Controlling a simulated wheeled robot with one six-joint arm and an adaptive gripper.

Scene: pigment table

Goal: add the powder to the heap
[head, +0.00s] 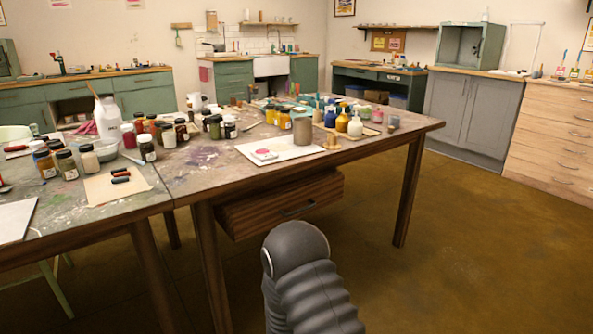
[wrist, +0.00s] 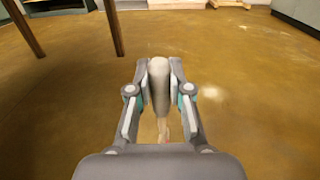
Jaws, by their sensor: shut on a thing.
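In the wrist view my gripper (wrist: 158,88) is shut on a long pale grey thing (wrist: 158,75) with a rounded end and a narrower tan part below. It may be a scoop or a spoon; I cannot tell which, nor whether it bears powder. It is over the bare brown floor. In the head view a small pink heap (head: 265,152) lies on a white slab (head: 288,154) near the table's front edge. The gripper is not seen in the head view; only my dark arm shows, in front of the table.
Several jars and bottles crowd the table (head: 385,141). A drawer (head: 280,203) hangs under its front edge. The floor (head: 480,245) at right is clear.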

